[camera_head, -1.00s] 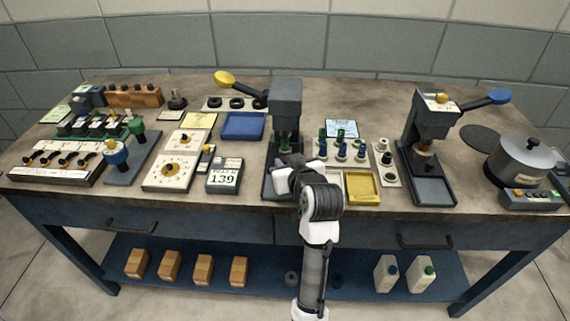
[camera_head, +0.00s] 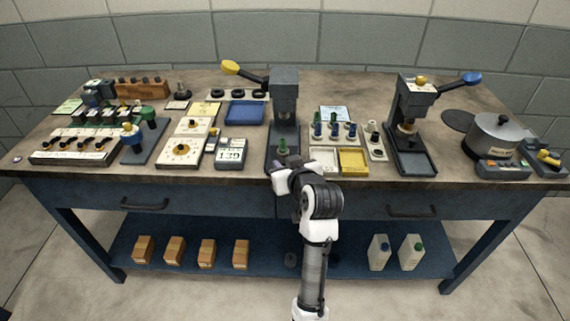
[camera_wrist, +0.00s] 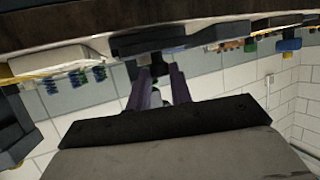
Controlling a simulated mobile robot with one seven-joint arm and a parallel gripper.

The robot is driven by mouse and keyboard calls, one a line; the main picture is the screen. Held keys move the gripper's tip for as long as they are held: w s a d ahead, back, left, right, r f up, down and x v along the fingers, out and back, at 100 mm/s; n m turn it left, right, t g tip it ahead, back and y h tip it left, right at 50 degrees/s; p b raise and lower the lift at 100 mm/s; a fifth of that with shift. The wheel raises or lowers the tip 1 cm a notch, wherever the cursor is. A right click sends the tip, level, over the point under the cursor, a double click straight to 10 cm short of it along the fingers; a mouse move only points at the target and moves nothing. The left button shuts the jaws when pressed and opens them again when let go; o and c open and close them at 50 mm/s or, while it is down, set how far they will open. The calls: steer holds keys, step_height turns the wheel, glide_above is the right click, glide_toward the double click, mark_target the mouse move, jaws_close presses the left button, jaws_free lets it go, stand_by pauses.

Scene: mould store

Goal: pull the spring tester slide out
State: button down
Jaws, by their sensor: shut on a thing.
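The spring tester (camera_head: 285,92) is a dark grey press with a yellow-knobbed lever (camera_head: 230,67), left of the table's middle. A green spring-like piece (camera_head: 283,146) stands low in its front. My gripper (camera_head: 281,166) is at the front end of the tester's base, by the table's front edge. In the wrist view my gripper (camera_wrist: 161,74) has its two purple-grey fingers closed on a small black knob (camera_wrist: 158,66), on the front of a dark block (camera_wrist: 165,40). The knob appears to be the slide's handle.
A second press (camera_head: 413,110) with a blue-knobbed lever stands to the right. A white tray and a yellow tray (camera_head: 353,170) sit close right of my gripper. A display box reading 139 (camera_head: 231,160) is at left. Drawer handles (camera_head: 412,211) stick out below.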

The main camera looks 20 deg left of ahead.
steer(key=shift+s+f, duration=0.15)
steer(key=shift+s, duration=0.15)
steer(key=c, duration=1.3)
jaws_free()
steer(key=shift+s, duration=0.1)
steer(key=shift+o, duration=0.2)
steer(key=shift+d, duration=0.1)
steer(key=shift+r, duration=0.25)
